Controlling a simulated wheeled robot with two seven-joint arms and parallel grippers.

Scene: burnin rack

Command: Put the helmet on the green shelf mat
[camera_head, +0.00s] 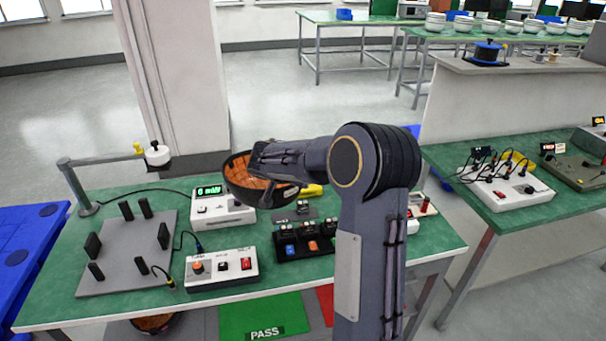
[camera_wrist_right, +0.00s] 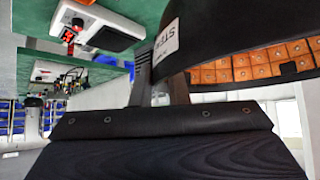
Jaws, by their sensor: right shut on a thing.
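The helmet (camera_head: 236,187) is a black shell with an orange, grid-patterned inside. It is held above the green table, open side towards the head camera. My right gripper (camera_head: 262,165) is shut on its rim. In the right wrist view the helmet's black shell (camera_wrist_right: 220,45) with a white label fills the upper right, beside a finger; the orange lining shows at the right. The green shelf mat (camera_head: 262,314), with a PASS sign, lies on the lower shelf below the table's front edge; its far part is hidden by the tabletop. My left gripper is not in view.
A second black-and-orange bowl shape (camera_head: 155,322) sits low at the left, partly hidden. A red mat (camera_head: 325,303) adjoins the green one. The tabletop holds a grey pegged plate (camera_head: 130,262), a meter box (camera_head: 222,210), a switch box (camera_head: 222,270) and a black block (camera_head: 303,240).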

